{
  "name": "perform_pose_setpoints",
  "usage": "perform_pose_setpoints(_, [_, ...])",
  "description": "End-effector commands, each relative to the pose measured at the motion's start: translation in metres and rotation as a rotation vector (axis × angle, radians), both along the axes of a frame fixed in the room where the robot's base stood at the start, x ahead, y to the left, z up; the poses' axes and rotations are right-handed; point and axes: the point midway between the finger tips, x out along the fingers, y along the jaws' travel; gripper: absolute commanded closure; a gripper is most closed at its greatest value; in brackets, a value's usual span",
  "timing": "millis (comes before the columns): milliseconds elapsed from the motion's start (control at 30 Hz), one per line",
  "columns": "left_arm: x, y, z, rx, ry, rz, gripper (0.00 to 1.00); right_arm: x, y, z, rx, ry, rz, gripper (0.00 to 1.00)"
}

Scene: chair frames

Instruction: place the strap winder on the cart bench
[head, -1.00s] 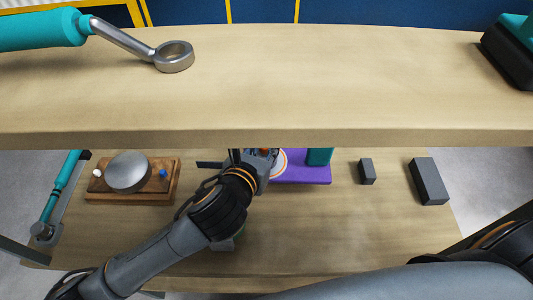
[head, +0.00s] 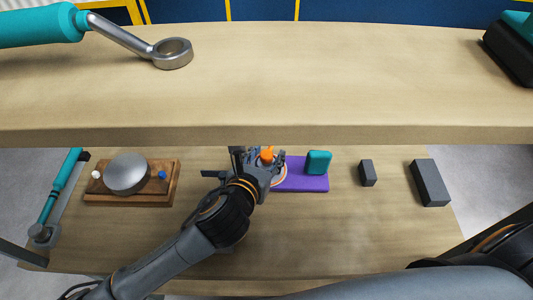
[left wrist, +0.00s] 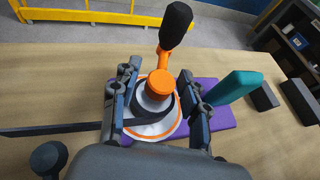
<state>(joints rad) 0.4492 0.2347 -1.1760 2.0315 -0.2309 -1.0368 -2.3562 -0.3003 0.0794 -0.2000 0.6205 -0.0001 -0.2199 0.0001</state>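The strap winder has a purple base (head: 307,183) with a teal block (head: 318,162), a white disc with an orange rim, a dark drum and an orange crank knob (head: 267,154). In the left wrist view its crank (left wrist: 161,86) has a black handle, and a dark strap (left wrist: 60,129) runs left. My left gripper (head: 260,160) has its fingers on both sides of the drum and looks shut on it. The winder is over the lower wooden bench top (head: 330,235); I cannot tell whether its base touches. My right gripper is out of view.
An upper wooden board (head: 330,85) overhangs the bench's back edge and carries a metal ring-ended tool (head: 172,54). A wooden block with a grey dome (head: 127,173) is left; a small dark block (head: 367,173) and a larger one (head: 429,183) are right. The front is clear.

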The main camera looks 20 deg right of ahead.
Motion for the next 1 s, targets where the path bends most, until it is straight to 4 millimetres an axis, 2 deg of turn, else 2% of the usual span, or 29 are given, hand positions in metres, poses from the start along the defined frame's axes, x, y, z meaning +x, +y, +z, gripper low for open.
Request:
perform_pose_setpoints(267, [-0.005,0.004,0.006,0.0,-0.001,-0.001,0.55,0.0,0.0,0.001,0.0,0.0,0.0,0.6])
perform_pose_setpoints(733, [-0.073,0.053,0.04,-0.001,0.001,-0.001,0.55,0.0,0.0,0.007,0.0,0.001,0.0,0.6])
perform_pose_setpoints(1000, [-0.089,0.066,0.049,0.0,0.0,0.0,0.55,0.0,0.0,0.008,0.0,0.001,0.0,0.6])
